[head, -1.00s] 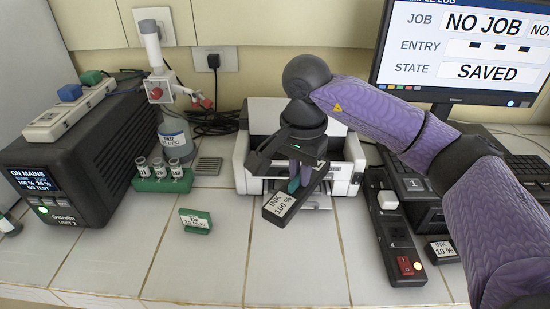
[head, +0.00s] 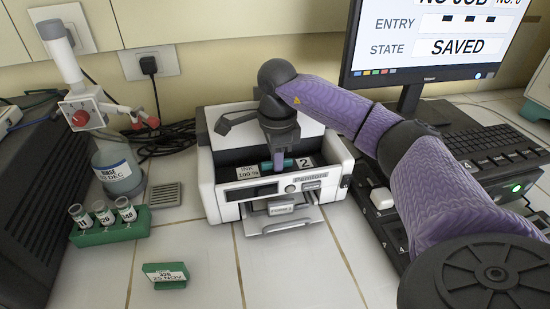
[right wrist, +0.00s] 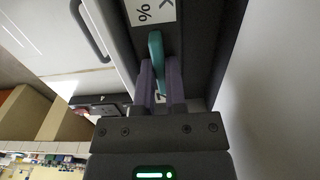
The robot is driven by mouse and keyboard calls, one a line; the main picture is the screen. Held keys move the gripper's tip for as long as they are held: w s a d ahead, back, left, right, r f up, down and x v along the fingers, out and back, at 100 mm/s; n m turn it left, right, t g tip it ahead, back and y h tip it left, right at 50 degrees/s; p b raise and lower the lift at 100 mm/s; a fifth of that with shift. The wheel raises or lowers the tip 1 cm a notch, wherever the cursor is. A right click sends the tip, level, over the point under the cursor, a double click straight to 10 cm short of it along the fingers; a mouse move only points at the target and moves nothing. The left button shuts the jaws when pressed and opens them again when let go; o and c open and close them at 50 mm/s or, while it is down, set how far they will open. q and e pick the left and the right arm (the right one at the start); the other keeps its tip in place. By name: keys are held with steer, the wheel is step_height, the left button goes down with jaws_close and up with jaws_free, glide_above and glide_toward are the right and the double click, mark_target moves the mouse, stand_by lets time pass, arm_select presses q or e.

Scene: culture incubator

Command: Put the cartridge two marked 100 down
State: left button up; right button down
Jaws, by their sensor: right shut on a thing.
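The cartridge (head: 247,172), labelled INK 100 %, sits level inside the open top bay of the white printer (head: 207,190). My right gripper (head: 279,162) reaches down into the bay and is shut on the cartridge's teal grip. In the right wrist view my gripper's purple fingers (right wrist: 160,80) clasp the teal grip (right wrist: 156,50), with part of the cartridge label (right wrist: 150,10) beyond. A "2" mark (head: 304,163) shows right of the fingers. Whether the cartridge touches the bay floor is hidden. My left gripper is not in view.
A green rack (head: 110,233) with several vials and a small green label stand (head: 166,275) are at the left. A rinse bottle (head: 117,170) stands behind the rack. A monitor (head: 430,45) and keyboard are at the right. The bench in front of the printer is clear.

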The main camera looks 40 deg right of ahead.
steer(key=shift+f, duration=0.4)
steer(key=c, duration=0.7)
jaws_free()
arm_select(q)
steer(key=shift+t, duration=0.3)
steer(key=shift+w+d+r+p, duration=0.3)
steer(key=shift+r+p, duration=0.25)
steer(key=shift+p, duration=0.1)
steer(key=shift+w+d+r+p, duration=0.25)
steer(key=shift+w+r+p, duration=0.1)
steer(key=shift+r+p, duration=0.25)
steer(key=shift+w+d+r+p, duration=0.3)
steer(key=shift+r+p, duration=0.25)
steer(key=shift+p, duration=0.1)
arm_select(e)
step_height(320, 180, up, 12)
steer(key=shift+r, duration=0.2)
